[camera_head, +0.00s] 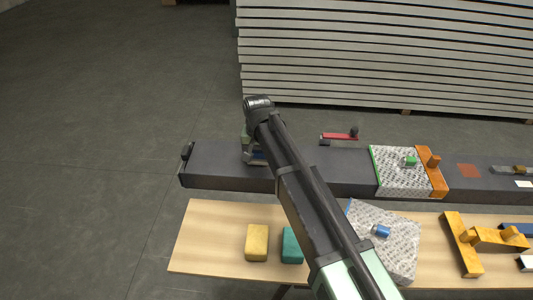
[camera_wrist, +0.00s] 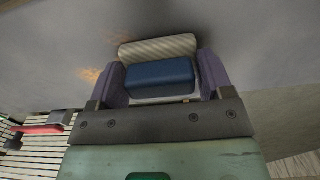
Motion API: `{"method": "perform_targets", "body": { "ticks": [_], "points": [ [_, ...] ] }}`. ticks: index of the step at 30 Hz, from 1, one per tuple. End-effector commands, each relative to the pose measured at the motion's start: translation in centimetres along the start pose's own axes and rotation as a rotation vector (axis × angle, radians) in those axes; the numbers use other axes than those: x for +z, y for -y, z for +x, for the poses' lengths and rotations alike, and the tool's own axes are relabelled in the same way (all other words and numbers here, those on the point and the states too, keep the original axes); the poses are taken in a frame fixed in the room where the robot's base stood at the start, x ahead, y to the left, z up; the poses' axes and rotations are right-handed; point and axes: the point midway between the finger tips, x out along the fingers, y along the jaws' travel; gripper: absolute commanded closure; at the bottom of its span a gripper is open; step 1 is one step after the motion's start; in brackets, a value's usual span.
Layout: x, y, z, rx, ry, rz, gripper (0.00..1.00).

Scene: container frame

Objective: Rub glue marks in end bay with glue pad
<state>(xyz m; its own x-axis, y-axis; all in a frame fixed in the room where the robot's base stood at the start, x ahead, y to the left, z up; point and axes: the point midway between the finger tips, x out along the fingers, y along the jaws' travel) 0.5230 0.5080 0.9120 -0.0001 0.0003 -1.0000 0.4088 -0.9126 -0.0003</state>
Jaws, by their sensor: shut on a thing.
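My gripper (camera_wrist: 163,85) is shut on the glue pad (camera_wrist: 158,46), which has a dark blue block grip on a pale ribbed base. In the wrist view the pad sits over or against the grey surface of the long dark beam (camera_head: 217,168); I cannot tell whether it touches. Faint orange-brown glue marks (camera_wrist: 91,74) show on that surface just left of the pad. In the head view my gripper (camera_head: 256,158) is at the beam's left end, partly hidden behind my arm. The glue marks there cannot be made out in the head view.
A patterned sheet (camera_head: 390,180) with a green knob and an orange bar (camera_head: 432,178) cross the beam to the right. A red-handled tool (camera_head: 340,136) lies behind. The wooden table (camera_head: 205,240) in front holds yellow (camera_head: 256,243) and teal (camera_head: 291,245) blocks. Stacked panels (camera_head: 385,55) stand behind.

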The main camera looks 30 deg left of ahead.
Motion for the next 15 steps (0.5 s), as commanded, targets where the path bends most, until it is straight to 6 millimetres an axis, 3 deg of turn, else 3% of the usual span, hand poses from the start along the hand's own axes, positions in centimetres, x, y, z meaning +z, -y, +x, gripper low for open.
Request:
{"method": "perform_targets", "body": {
  "ticks": [11, 15],
  "points": [
    [-1.0, -0.1, 0.3, 0.001, -0.001, 0.001, 0.52],
    [-1.0, -1.0, 0.2, 0.001, -0.001, 0.003, 0.52]
  ]
}}
